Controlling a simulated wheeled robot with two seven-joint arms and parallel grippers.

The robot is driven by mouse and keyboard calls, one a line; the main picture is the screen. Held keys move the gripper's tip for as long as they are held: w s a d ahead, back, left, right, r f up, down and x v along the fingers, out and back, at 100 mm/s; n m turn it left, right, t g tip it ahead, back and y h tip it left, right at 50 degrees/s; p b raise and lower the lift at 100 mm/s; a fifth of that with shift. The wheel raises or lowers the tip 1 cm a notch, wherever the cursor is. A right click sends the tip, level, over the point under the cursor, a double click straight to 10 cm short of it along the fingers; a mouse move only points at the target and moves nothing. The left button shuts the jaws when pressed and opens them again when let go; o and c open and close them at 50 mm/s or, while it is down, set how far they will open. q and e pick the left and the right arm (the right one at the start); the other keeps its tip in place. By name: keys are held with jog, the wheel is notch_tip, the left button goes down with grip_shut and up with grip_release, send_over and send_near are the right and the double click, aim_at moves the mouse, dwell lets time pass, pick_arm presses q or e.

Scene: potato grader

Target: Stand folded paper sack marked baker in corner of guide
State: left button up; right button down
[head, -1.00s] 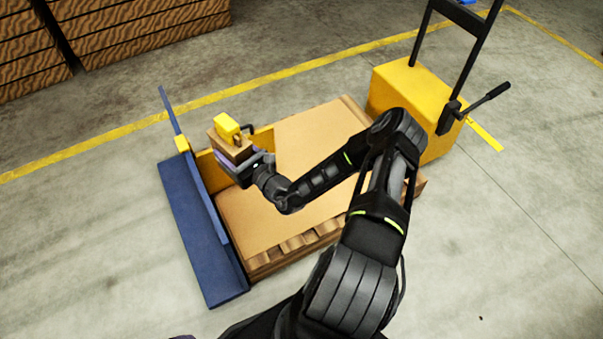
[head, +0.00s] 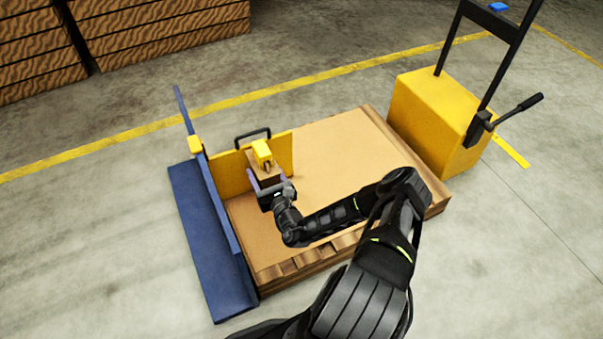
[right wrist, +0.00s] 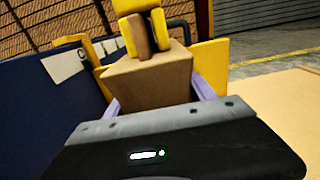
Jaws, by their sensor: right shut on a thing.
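The brown folded paper sack (head: 263,167) has a yellow piece (head: 262,152) on top; no marking on it is legible. My right gripper (head: 268,183) is shut on it, with purple fingers along both sides. The right wrist view shows the sack (right wrist: 150,82) upright between the fingers. The guide has a long blue wall (head: 219,210) and a yellow wall (head: 230,173) that meet in a corner at the pallet's left end. The sack is in front of the yellow wall, right of the blue one. Contact with the board below is hidden. My left gripper is out of view.
A brown board (head: 335,150) covers the pallet (head: 300,268) and is clear on the right. A black handle (head: 252,135) rises behind the yellow wall. A yellow truck (head: 440,115) with a black frame stands at the right. Stacked crates (head: 160,30) stand behind.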

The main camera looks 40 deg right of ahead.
jog(key=shift+f+b, duration=0.9)
jog(key=shift+f, duration=1.15)
jog(key=shift+f+b, duration=1.45)
jog(key=shift+f, duration=1.15)
jog(key=shift+c, duration=1.6)
grip_release()
jog(key=shift+f, duration=0.15)
